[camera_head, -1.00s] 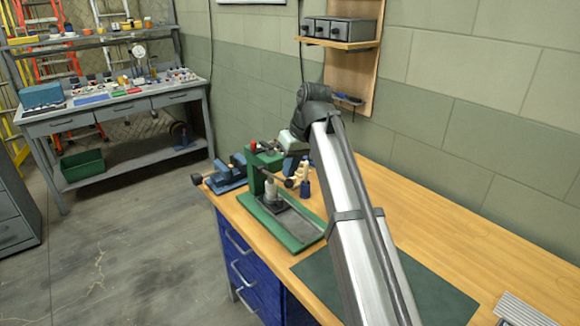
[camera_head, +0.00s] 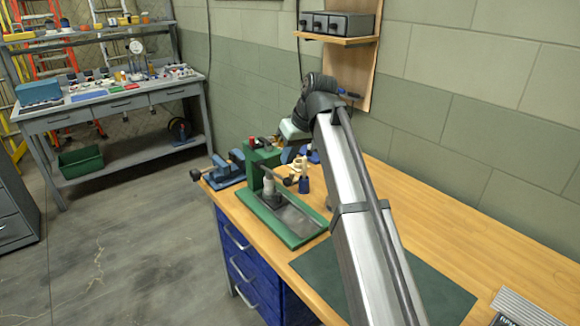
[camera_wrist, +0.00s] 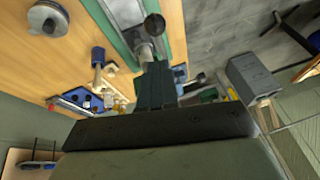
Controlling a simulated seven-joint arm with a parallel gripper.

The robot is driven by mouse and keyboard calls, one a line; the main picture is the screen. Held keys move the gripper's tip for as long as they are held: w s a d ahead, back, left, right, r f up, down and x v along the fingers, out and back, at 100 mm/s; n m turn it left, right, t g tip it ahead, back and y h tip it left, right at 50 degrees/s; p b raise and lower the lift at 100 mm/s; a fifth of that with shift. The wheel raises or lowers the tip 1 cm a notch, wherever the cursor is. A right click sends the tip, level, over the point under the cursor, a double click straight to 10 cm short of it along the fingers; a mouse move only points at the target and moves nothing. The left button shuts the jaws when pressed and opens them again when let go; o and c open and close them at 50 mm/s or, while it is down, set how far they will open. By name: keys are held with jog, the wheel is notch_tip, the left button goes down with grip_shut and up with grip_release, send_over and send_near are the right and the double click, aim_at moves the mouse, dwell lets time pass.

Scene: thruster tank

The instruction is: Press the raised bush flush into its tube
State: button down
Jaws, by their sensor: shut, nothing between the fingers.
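The green press (camera_head: 262,158) stands on the bench with a long green base (camera_head: 302,232). Its lever (camera_head: 276,176) ends in a dark knob and slopes down to the right. Below the lever, a pale metal column (camera_head: 270,190) stands over the base; I cannot tell the bush from the tube or ram at this size. In the wrist view, my gripper (camera_wrist: 156,70) is shut and empty, its dark fingers close to the metal column (camera_wrist: 145,47) and a black knob (camera_wrist: 154,25). I cannot tell whether they touch. In the head view the fingertips are hidden.
A blue vise (camera_head: 226,170) stands left of the press. A blue-handled tool (camera_head: 304,184) stands just behind it. A green mat (camera_head: 425,285) lies nearer on the bench, partly under my arm. The right of the bench top (camera_head: 470,235) is mostly clear.

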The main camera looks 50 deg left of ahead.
jog(key=v, duration=1)
jog(key=r+n+t+h, duration=0.1)
jog(key=t, duration=0.1)
send_over(287, 180)
jog(key=s+d, duration=0.2)
jog(key=x, duration=0.4)
jog(key=w+x, duration=0.1)
jog(key=x, duration=0.3)
jog(key=d+x, duration=0.1)
jog(key=x, duration=0.3)
jog(key=shift+w+d+f, duration=0.1)
jog(key=shift+w+f, duration=0.05)
jog(key=shift+f, duration=0.1)
jog(key=shift+w+f, duration=0.15)
jog(key=shift+f, duration=0.35)
jog(key=shift+d+f, duration=0.3)
jog(key=shift+f, duration=0.55)
